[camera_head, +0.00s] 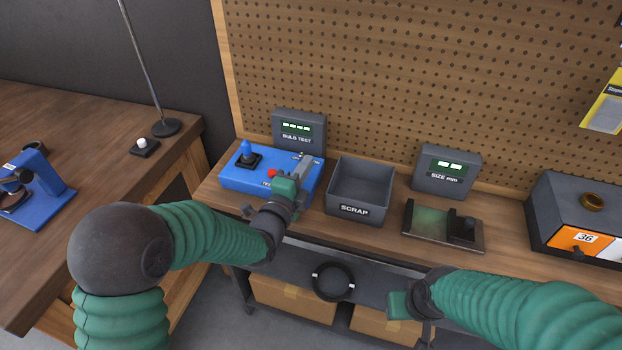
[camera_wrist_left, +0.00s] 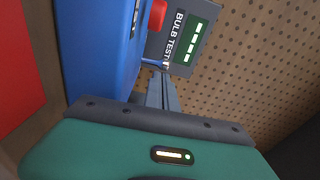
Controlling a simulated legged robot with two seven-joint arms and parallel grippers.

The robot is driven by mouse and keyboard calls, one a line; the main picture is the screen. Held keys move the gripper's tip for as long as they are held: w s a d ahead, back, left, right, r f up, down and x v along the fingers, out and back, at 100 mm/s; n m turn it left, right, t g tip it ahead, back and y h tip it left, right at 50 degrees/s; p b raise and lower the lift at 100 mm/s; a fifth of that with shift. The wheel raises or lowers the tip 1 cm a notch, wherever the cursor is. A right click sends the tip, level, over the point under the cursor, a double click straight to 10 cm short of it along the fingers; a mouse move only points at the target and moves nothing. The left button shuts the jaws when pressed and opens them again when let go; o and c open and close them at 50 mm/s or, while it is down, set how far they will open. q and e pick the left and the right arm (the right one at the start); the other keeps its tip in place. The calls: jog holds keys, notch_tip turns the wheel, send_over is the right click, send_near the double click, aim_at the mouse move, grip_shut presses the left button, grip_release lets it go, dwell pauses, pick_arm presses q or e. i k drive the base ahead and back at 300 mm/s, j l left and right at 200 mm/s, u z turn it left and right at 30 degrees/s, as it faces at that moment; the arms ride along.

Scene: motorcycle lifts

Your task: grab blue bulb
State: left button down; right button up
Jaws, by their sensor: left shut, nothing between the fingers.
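The blue bulb (camera_head: 246,147) stands upright in a black socket (camera_head: 248,161) on the left part of the blue bulb tester (camera_head: 233,182). My left gripper (camera_head: 303,160) is over the right part of the tester, to the right of the bulb and apart from it. Its fingers are shut and empty; they also show in the left wrist view (camera_wrist_left: 163,92). The bulb cannot be made out in the wrist view. My right gripper (camera_head: 402,304) is low, in front of the bench edge; its fingers are not clear.
A red button (camera_head: 272,173) sits on the tester, left of my left gripper; the BULB TEST display (camera_head: 298,130) stands behind. A SCRAP bin (camera_head: 358,188), size gauge (camera_head: 430,223) and drawer box (camera_head: 578,215) stand to the right. A black ring (camera_head: 333,282) shows below the bench top.

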aim_at(248, 158)
jog(key=k+j, duration=0.2)
jog(key=k, duration=0.2)
jog(key=k+j, duration=0.2)
jog(key=k, duration=0.25)
